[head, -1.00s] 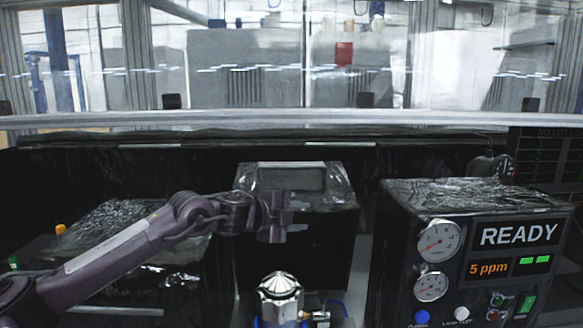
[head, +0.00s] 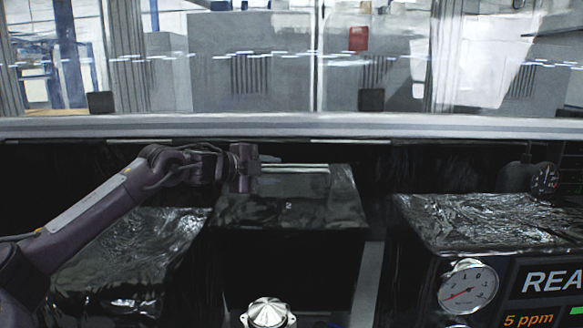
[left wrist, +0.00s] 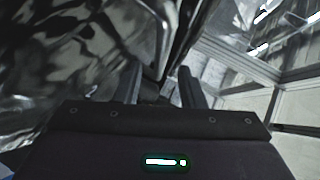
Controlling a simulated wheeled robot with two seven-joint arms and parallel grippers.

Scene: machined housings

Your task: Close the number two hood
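The number two hood (head: 335,212) is the glossy black cover on the middle black housing, marked with a small "2". A pale handle bar (head: 310,168) runs along its far upper part. How far the hood stands open is hard to tell. My left gripper (head: 262,169) is at the left end of that bar. In the left wrist view, the two fingers of my left gripper (left wrist: 160,88) stand apart. A curved metallic bar (left wrist: 162,38) runs just beyond them, and I cannot tell whether it lies between them. My right gripper is not in view.
A black housing (head: 130,245) stands at left, and an instrument box with gauge and display (head: 470,225) at right. A silver domed part (head: 267,313) sits in front of the middle housing. A pale rail (head: 400,127) runs behind.

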